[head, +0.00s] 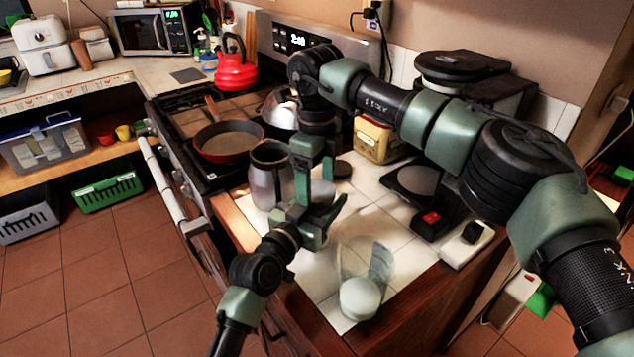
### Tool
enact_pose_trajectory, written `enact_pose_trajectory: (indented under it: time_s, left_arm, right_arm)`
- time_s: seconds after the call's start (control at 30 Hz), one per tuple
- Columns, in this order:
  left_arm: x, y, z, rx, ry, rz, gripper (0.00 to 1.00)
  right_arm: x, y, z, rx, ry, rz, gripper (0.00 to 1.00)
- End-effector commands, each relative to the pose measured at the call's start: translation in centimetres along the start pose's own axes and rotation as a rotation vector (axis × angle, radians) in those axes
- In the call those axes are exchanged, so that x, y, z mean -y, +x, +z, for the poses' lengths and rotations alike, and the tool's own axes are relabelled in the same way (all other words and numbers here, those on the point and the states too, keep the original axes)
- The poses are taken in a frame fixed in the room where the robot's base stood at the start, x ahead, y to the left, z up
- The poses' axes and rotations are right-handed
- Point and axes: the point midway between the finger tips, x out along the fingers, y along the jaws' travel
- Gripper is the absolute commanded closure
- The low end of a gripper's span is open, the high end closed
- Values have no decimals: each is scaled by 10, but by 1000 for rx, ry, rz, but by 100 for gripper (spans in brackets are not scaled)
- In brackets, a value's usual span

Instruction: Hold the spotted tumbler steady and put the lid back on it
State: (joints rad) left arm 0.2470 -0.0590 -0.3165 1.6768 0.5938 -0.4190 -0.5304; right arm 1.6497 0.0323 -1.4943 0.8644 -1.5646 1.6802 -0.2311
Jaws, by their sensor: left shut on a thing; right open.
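A pale cylinder (322,191), which looks like the tumbler, stands on the tiled counter, mostly hidden by both grippers; I cannot make out spots. My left gripper (322,212) reaches in from the lower left and is shut on it. My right gripper (316,172) comes down from above at the tumbler, open, with its fingers pointing downward. A dark round disc (342,169) lies on the counter just right of and behind the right gripper. It may be the lid, but I cannot tell for sure.
A grey jug (268,178) stands close left of the grippers. A clear glass (368,262) and a white round container (360,299) stand near the front edge. A yellowish canister (376,138), a black scale-like device (418,190) and a pan (229,143) are around.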

Motion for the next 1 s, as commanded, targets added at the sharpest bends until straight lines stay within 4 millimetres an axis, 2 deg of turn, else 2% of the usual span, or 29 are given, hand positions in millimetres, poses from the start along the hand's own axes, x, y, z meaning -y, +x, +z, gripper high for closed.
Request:
enact_pose_trajectory:
  time_s: [0.03,0.27,0.6,1.0]
  left_arm:
    - [1,1,-1,-1,0,-1,100]
    - [1,1,-1,-1,0,-2,100]
    - [1,0,2,4,-1,-1,100]
    - [0,0,1,2,-1,0,100]
  right_arm:
    - [-5,0,1,-2,-11,10,8]
    - [-6,-3,2,-2,-12,11,8]
    - [-5,-43,2,0,-11,7,8]
    - [-2,-47,1,0,-37,4,11]
